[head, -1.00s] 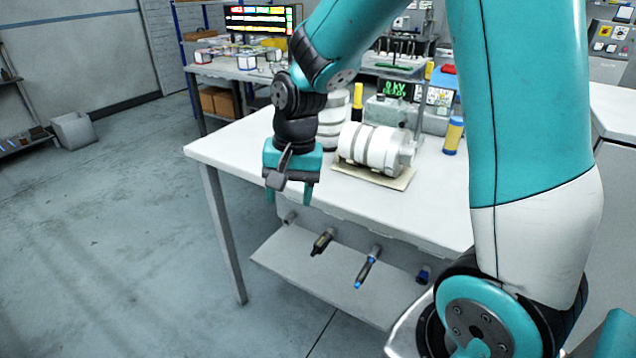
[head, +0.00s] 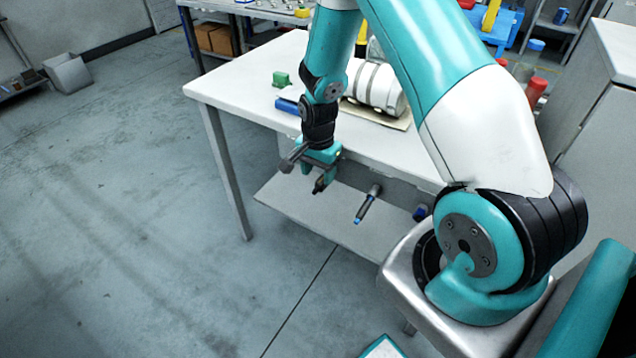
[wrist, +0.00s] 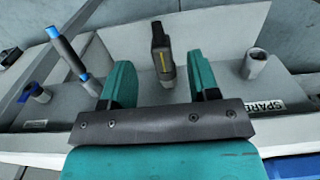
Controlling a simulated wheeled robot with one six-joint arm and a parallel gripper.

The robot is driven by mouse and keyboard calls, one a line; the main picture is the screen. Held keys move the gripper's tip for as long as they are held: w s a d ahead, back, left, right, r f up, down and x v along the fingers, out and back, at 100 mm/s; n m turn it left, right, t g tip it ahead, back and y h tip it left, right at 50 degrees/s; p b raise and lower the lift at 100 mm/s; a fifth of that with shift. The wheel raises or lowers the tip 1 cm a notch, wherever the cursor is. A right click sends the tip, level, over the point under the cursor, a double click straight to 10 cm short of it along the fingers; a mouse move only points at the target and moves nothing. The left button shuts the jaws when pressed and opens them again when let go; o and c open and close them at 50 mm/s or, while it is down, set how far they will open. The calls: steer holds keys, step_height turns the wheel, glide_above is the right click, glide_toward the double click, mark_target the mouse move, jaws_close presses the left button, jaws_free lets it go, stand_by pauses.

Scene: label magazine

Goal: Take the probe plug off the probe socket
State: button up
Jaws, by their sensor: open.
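A dark plug with a yellow stripe (wrist: 162,55) sticks out from the front panel below the table top. I take it for the probe plug, but no label on it is readable. In the head view the plug (head: 320,185) is partly hidden by my gripper (head: 317,172). My gripper (wrist: 160,72) is open and empty, with one teal finger on each side of the plug in the wrist view. I cannot tell whether the fingers touch it.
A grey tool with blue parts (wrist: 66,50) sticks out to the left in the wrist view, beside a blue-ringed fitting (wrist: 38,93). An empty socket (wrist: 255,62) by a "SPARE" label (wrist: 263,105) is at right. A shelf (head: 285,205) runs below; the white table top (head: 245,90) is above.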

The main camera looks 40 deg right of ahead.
mark_target(318, 186)
steer(key=shift+f, duration=2.55)
steer(key=c, duration=1)
steer(key=shift+a, duration=0.15)
steer(key=shift+s+a+p, duration=0.1)
steer(key=shift+s+a, duration=0.2)
steer(key=shift+a, duration=0.4)
steer(key=shift+s+a+p, duration=0.15)
steer(key=shift+s+a, duration=0.1)
steer(key=shift+a, duration=0.5)
steer(key=shift+s+a+p, duration=0.1)
steer(key=shift+s+a, duration=0.2)
steer(key=shift+a, duration=0.4)
